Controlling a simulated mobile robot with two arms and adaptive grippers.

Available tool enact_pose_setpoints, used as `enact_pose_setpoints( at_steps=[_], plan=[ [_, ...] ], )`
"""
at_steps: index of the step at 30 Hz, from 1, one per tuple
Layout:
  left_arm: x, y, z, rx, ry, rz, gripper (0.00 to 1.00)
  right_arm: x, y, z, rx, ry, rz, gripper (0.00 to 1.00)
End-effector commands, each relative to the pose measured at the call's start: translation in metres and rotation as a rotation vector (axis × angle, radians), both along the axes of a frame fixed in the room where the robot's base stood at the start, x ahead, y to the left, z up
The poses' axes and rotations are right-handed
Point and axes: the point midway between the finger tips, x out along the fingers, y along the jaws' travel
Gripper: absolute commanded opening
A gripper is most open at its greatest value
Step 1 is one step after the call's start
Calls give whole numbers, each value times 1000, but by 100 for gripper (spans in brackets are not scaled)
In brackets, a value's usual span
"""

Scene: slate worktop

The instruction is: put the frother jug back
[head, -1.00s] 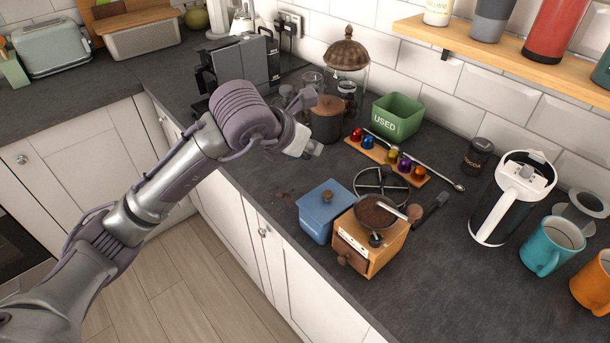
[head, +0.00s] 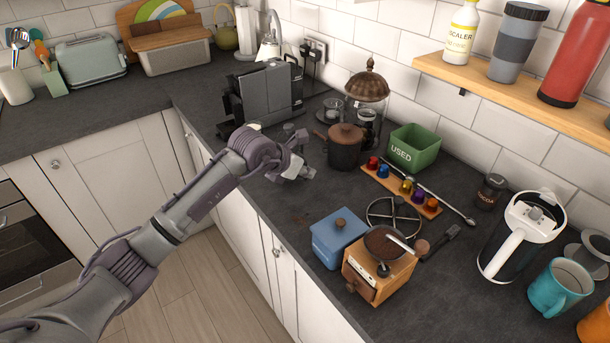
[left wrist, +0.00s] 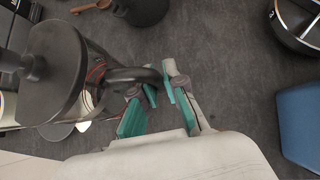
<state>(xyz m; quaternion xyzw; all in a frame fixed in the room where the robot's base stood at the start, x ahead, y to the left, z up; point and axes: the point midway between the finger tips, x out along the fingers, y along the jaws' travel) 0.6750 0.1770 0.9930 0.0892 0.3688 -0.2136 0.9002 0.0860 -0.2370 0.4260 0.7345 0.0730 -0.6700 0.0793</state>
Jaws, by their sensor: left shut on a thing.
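My left gripper (head: 301,170) is over the worktop, left of the brown-lidded pot in the head view. In the left wrist view my left gripper (left wrist: 158,93) is shut on the dark curved handle of the frother jug (left wrist: 62,78). The jug has a round black lid, a dark plunger and a clear body. In the head view my arm and gripper largely hide it. I cannot tell whether its base touches the worktop. My right gripper is not in view.
The pot (head: 345,152) stands close by, with the coffee machine (head: 268,92) behind. Toward the right are a blue box (head: 338,240), a wooden grinder (head: 380,268), a round black trivet (head: 393,214), a capsule rack (head: 400,187) and a green bin (head: 415,147).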

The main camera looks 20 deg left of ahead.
Motion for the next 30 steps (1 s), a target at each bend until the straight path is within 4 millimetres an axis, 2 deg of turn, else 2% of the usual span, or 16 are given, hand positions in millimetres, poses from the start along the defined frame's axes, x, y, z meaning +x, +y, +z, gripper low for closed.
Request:
enact_pose_setpoints(
  at_steps=[1,6,17,18,21,30],
  plan=[
    [-1,0,-7,-1,5,1,0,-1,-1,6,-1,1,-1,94],
    [-1,-1,-23,-2,-1,-1,0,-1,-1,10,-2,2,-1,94],
    [-1,-1,-29,-1,-2,0,0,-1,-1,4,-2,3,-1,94],
    [-1,-1,-28,0,0,0,17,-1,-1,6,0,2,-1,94],
    [-1,-1,-27,0,0,0,34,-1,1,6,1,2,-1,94],
    [-1,0,-26,-1,0,1,36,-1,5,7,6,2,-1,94]
  ],
)
